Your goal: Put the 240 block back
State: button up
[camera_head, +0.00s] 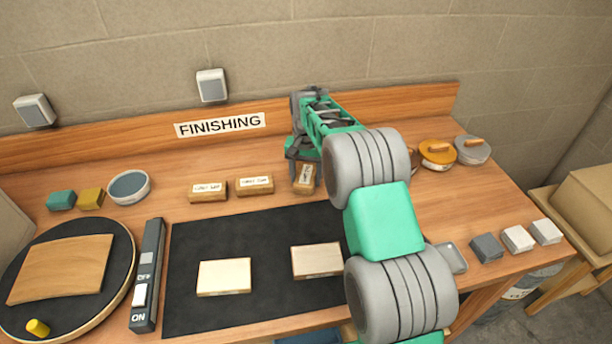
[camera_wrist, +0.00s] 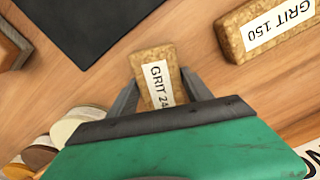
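The 240 block (camera_wrist: 154,64) is a small cork-brown block with a white label reading "GRIT 24", the rest covered by my gripper. In the head view the block (camera_head: 305,180) sits at the right end of a row of sanding blocks, turned at an angle to them. It looks at or very near table height; I cannot tell whether it touches the table. My gripper (camera_wrist: 160,82) has one finger against each long side of the block, with no clear gap. In the head view my gripper (camera_head: 303,163) comes down from behind the block.
The GRIT 150 block (camera_wrist: 268,28) lies beside it; it is the middle block (camera_head: 254,185) of the row. Another block (camera_head: 207,192) lies further left. A black mat (camera_head: 240,230) with two pale wood pieces is in front. Round lidded tins (camera_head: 437,153) stand right of my arm.

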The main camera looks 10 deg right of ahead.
aim_at(306, 176)
jog(key=o, duration=0.3)
jog(key=shift+o, duration=0.2)
notch_tip(306, 176, up, 12)
jog(key=b, duration=0.1)
jog(key=s+r+n+t, duration=0.1)
jog(key=s+r, duration=0.3)
jog(key=s, duration=0.2)
jog(key=s+f+n+t, duration=0.1)
jog(key=s+f+n, duration=0.1)
jog(key=s, duration=1)
jog(key=s+f+n+t, duration=0.1)
jog(key=s+f+n, duration=0.1)
jog(key=s, duration=0.9)
jog(key=shift+s+f+t, duration=0.3)
jog(key=shift+s+f, duration=0.05)
jog(key=shift+f, duration=0.55)
